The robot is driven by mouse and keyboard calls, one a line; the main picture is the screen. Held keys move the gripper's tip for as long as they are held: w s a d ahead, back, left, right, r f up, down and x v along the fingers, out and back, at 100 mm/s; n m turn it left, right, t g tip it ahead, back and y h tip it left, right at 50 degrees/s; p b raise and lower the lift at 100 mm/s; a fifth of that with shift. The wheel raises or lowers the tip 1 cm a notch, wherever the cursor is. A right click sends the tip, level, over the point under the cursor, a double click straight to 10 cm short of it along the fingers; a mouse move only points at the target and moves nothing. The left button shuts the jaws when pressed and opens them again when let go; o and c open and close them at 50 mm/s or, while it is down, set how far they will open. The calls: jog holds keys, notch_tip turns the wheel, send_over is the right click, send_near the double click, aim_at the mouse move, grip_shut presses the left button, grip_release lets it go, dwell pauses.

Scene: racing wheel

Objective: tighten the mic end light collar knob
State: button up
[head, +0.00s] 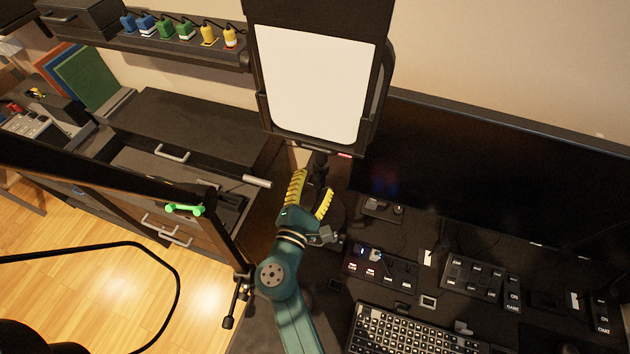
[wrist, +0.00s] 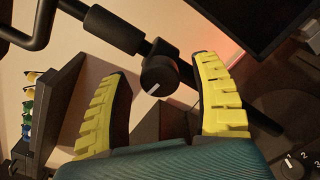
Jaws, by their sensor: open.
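A round black knob (wrist: 160,75) with a white pointer line sits on a dark collar along a black rod in the wrist view. The pictures do not show whether it is the mic end one. My gripper (head: 315,182) is open below the large white light panel (head: 312,85) in the head view. In the wrist view its two yellow ribbed fingers stand on either side of the knob, with visible room to each. Contact cannot be made out. In the head view the knob is not clearly visible among the dark parts by the fingers.
A large monitor (head: 500,180) stands right of my gripper. A keyboard (head: 410,332) and button boxes (head: 480,283) lie on the dark desk. A drawer cabinet (head: 190,125) stands left. Another dial (wrist: 290,162) shows at the wrist view's lower right.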

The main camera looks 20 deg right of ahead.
jog(key=shift+w+d, duration=0.35)
grip_shut()
